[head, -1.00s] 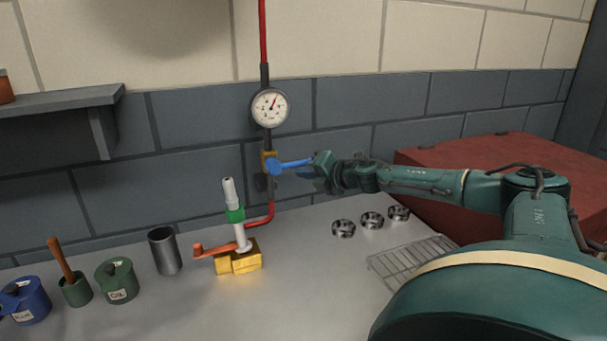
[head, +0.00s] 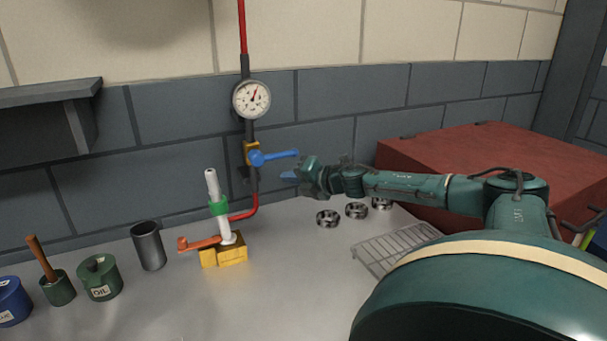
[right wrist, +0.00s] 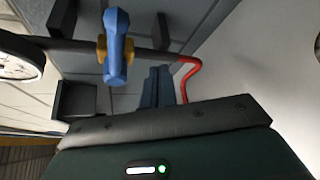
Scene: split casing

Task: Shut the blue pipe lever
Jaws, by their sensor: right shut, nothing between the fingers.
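The blue pipe lever (head: 278,155) juts out to the right from a brass valve (head: 251,153) on the vertical wall pipe, its outer end slightly raised. In the right wrist view the lever (right wrist: 118,45) shows end-on in front of the pipe. My right gripper (head: 290,176) is just below and right of the lever's outer end, with its blue fingertips pointing left. In the wrist view its fingers (right wrist: 158,88) are together and empty, with a gap to the lever. My left gripper is not in view.
A round gauge (head: 252,99) sits above the valve. Below stands a yellow block (head: 223,252) with an orange lever (head: 200,243) and a white tube. A metal cup (head: 148,246), a wire rack (head: 395,248) and several metal rings are on the bench. A red box (head: 480,160) is behind my arm.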

